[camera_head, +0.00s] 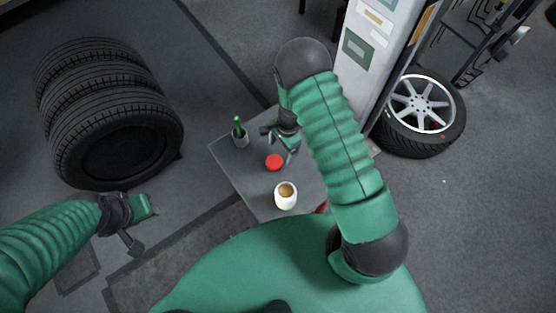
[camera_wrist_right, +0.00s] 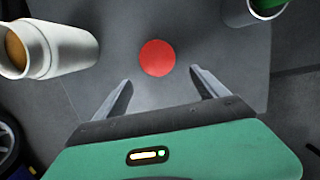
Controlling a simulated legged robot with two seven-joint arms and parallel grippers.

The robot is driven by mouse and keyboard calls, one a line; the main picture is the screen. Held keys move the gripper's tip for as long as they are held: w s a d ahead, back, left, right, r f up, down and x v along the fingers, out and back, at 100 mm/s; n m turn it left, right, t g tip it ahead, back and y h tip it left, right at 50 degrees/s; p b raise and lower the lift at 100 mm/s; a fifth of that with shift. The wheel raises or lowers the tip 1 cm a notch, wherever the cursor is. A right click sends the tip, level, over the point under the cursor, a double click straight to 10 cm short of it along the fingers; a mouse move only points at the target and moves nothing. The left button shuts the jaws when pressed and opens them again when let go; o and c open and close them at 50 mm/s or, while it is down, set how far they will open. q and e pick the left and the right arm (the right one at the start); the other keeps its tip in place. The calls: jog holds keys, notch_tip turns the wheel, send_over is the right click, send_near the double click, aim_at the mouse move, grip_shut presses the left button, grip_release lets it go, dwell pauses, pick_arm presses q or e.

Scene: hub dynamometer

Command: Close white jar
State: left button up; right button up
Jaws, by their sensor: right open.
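The white jar (camera_head: 285,195) stands open on the small grey table, with yellow-brown contents showing at its mouth. It also shows at the upper left of the right wrist view (camera_wrist_right: 62,50). A round red lid (camera_head: 275,162) lies apart from the jar, and it shows in the right wrist view (camera_wrist_right: 157,58) just beyond the fingertips. My right gripper (camera_head: 279,145) is open and empty above the table, with its fingers (camera_wrist_right: 161,82) spread to either side of the lid's near side. My left gripper (camera_head: 146,227) is away from the table at the left; its jaw opening is unclear.
The small grey table (camera_head: 235,165) also carries a dark cup (camera_head: 240,140) with a green item in it, near the right gripper. Stacked tires (camera_head: 105,85) stand at the left. A wheel (camera_head: 420,110) and a white cabinet (camera_head: 380,45) stand at the right.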

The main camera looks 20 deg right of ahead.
aim_at(275, 161)
jog(key=shift+s+a+r, duration=0.1)
jog(key=shift+a+r, duration=0.05)
jog(key=shift+a, duration=0.9)
jog(key=shift+s+a+f, duration=0.1)
jog(key=shift+a+f, duration=0.3)
jog(key=shift+f, duration=0.2)
jog(key=shift+s+a+f, duration=0.1)
jog(key=shift+a+f, duration=0.3)
jog(key=shift+f, duration=0.2)
jog(key=f, duration=0.1)
jog(key=d+f, duration=0.1)
jog(key=shift+w+d+f, duration=0.15)
jog(key=shift+d+f, duration=0.05)
jog(key=shift+f, duration=0.15)
jog(key=shift+d, duration=0.1)
jog(key=shift+a+r, duration=0.1)
jog(key=shift+a, duration=0.3)
jog(key=shift+c, duration=0.8)
jog(key=shift+a, duration=0.2)
jog(key=c, duration=0.5)
pick_arm(q)
jog(key=shift+s+a+f, duration=0.1)
jog(key=shift+a+f, duration=0.05)
jog(key=shift+a, duration=0.35)
jog(key=shift+s+a+f, duration=0.1)
jog(key=shift+a+f, duration=0.05)
jog(key=shift+a, duration=0.35)
pick_arm(e)
jog(key=shift+d, duration=0.35)
jog(key=c, duration=0.7)
